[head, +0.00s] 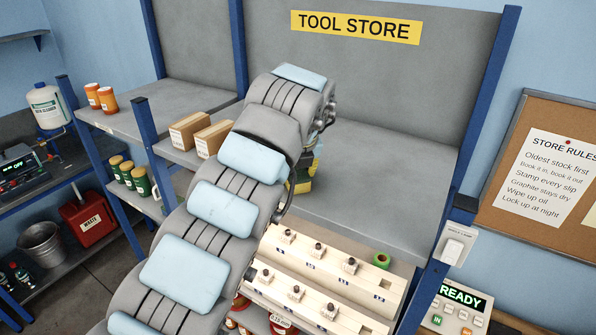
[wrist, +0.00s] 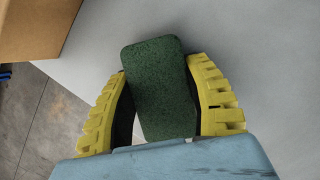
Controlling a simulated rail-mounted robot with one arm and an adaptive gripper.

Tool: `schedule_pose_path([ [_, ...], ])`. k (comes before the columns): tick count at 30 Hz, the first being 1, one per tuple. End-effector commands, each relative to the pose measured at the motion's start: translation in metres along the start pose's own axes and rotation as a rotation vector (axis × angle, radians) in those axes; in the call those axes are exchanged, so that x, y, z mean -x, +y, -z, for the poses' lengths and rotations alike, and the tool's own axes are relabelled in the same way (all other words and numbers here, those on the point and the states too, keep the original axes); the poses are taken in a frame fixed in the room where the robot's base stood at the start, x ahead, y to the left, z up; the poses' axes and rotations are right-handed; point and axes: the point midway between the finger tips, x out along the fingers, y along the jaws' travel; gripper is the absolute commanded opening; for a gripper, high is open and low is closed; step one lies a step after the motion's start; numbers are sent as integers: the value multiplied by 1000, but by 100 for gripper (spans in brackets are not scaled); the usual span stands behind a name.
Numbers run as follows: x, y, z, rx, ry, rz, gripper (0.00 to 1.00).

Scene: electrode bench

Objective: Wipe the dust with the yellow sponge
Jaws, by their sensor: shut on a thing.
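My gripper (wrist: 161,66) has yellow ribbed fingers and is shut on a block with a dark green, rough face, which I take to be the sponge (wrist: 158,95). The block stands a little tilted between the fingers, and its far end reaches past the fingertips. No yellow side of it shows in the wrist view. In the head view my gripper (head: 303,178) is mostly hidden behind my arm, over the left part of the grey shelf (head: 385,180). I cannot make out any dust on the shelf. I cannot tell whether the sponge touches it.
Two cardboard boxes (head: 203,134) stand left of my gripper; a box corner (wrist: 35,28) shows in the wrist view. A blue post (head: 440,240) bounds the shelf at right. The shelf's right part looks clear.

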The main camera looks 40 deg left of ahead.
Motion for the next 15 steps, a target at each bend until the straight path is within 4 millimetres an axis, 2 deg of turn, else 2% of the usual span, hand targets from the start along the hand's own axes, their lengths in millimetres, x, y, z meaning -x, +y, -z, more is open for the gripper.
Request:
schedule_pose_path([
  [15,6,30,24,2,1,-1,22],
])
